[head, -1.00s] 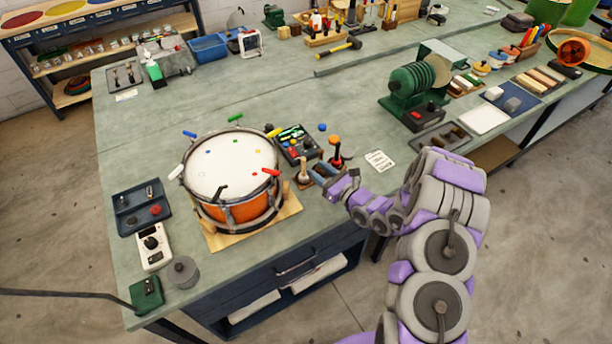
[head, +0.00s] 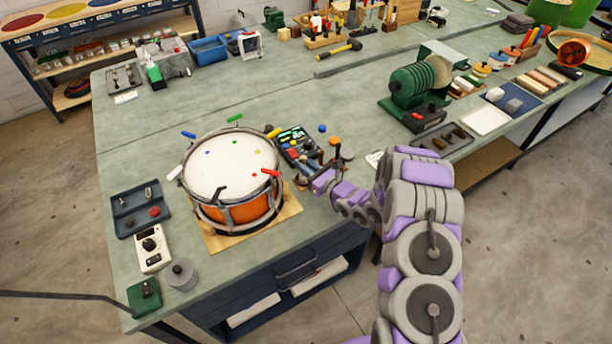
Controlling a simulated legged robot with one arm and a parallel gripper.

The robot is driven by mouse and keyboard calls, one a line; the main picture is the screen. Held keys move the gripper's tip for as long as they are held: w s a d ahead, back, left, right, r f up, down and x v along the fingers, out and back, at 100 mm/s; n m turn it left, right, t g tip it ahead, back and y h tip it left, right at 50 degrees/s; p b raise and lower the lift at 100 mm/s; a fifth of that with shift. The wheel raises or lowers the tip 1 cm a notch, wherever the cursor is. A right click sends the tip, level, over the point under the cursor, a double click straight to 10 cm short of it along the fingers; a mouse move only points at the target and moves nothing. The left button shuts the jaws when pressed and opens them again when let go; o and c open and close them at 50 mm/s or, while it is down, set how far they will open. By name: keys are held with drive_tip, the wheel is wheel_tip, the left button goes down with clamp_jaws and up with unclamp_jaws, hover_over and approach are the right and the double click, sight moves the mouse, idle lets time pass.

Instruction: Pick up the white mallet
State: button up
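A small upright pale mallet-like piece (head: 303,167), which I take for the white mallet, stands on the bench just right of the drum. It is small and partly covered by my gripper (head: 308,181), so its shape is unclear. My gripper is low over the bench, right at this piece. Whether the fingers are around it, touching it or beside it I cannot tell, nor whether they are open or shut. An orange-topped upright piece (head: 334,142) stands just behind and right of my gripper.
The orange drum (head: 240,211) with a white head and coloured pegs stands on a wooden board (head: 222,242), close left of my gripper. A dark control box (head: 294,139) and a blue ball (head: 322,128) are behind it. The bench's front edge is near. Free bench lies beyond the drum.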

drive_tip(key=shift+a, duration=0.6)
clamp_jaws()
drive_tip(key=shift+d, duration=0.45)
drive_tip(key=shift+a+r, duration=0.1)
